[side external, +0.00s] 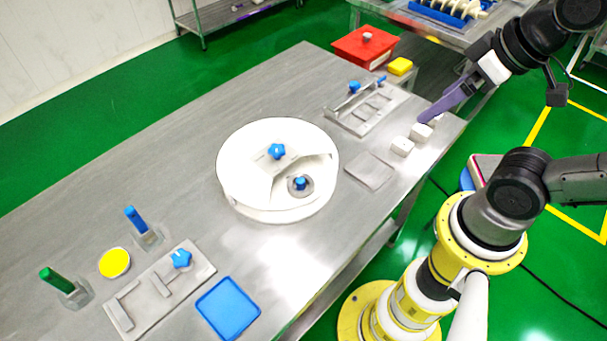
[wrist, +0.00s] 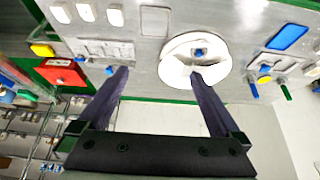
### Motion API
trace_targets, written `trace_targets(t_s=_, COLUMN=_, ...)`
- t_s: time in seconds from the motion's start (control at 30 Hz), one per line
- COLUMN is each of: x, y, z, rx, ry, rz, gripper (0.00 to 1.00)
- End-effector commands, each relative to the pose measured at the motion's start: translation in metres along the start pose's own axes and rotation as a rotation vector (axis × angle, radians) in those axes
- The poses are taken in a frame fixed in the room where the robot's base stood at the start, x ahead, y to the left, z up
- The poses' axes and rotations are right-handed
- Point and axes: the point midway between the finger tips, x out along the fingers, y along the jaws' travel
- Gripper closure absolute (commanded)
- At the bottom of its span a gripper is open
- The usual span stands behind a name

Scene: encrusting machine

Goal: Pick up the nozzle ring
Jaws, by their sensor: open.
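A small grey ring with a blue knob (side external: 300,184), which looks like the nozzle ring, sits in the open recess of a large white round housing (side external: 233,165) on the steel table. A blue star knob (side external: 277,151) is on the housing's upper plate. The housing also shows in the wrist view (wrist: 178,47), with one blue knob visible; I cannot tell for certain which. The right finger covers part of the housing's lower edge there. My gripper (wrist: 160,74) is open and empty. In the side view its purple finger (side external: 446,103) is above the table's right end, well apart from the ring.
Small white blocks (side external: 403,146) and a flat grey plate (side external: 370,171) lie right of the housing. A bracket fixture (side external: 366,107), red box (side external: 365,46) and yellow block (side external: 400,66) are behind. A blue tray (side external: 228,308) lies in front. The table's left rear is clear.

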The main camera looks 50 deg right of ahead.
Motion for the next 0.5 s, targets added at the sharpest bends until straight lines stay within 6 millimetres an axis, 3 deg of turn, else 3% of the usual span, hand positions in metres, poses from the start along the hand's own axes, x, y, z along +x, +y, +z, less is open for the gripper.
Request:
trace_targets(t_s=0.27, x=-0.004, y=0.0, z=-0.005, rx=0.103, ry=0.011, rz=-0.001, gripper=0.0)
trace_targets(t_s=0.37, x=-0.01, y=-0.001, z=-0.025, rx=0.217, ry=0.024, rz=-0.004, gripper=0.0)
trace_targets(t_s=0.5, x=-0.003, y=-0.01, z=-0.06, rx=0.348, ry=-0.026, rz=-0.016, gripper=0.0)
